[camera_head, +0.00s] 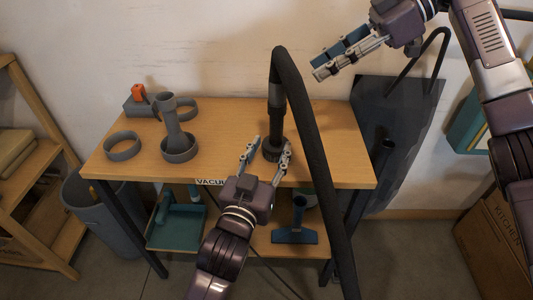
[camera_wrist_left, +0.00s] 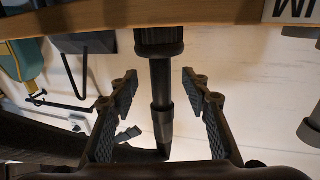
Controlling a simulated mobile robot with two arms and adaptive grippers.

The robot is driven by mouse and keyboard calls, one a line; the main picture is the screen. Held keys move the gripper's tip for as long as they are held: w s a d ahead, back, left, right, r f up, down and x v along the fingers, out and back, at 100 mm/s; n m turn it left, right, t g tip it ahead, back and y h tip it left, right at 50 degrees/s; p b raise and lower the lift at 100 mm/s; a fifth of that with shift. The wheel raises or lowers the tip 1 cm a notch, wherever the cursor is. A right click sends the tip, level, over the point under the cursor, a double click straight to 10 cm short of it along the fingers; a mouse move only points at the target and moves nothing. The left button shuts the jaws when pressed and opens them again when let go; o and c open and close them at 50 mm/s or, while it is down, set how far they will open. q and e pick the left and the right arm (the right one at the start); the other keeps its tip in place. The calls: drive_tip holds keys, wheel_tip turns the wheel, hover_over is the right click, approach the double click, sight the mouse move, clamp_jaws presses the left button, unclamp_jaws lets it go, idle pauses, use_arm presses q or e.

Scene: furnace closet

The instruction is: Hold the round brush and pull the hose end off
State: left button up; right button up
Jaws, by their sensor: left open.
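The round brush (camera_head: 272,150) stands upright near the middle of the wooden table, dark with a wider base. The dark hose end (camera_head: 276,98) rises straight up from it into the thick black hose (camera_head: 310,130), which arches over and drops to the right in front of the table. My left gripper (camera_head: 268,147) is open, with one finger on each side of the brush. The left wrist view shows a gap on both sides between the fingers (camera_wrist_left: 165,100) and the hose end (camera_wrist_left: 162,118); the brush (camera_wrist_left: 158,42) is above it. My right gripper (camera_head: 322,67) hangs in the air, up and right of the hose, empty.
Grey round attachments (camera_head: 178,147) stand on the left of the table (camera_head: 225,120). A teal dustpan (camera_head: 178,222) and a blue floor tool (camera_head: 296,228) lie on the lower shelf. A dark panel (camera_head: 400,130) stands to the right. The tabletop right of the hose is clear.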

sight(274, 139)
use_arm(q)
drive_tip(key=x, duration=0.6)
clamp_jaws()
idle(0.6)
use_arm(e)
drive_tip(key=shift+o, duration=0.3)
idle(0.5)
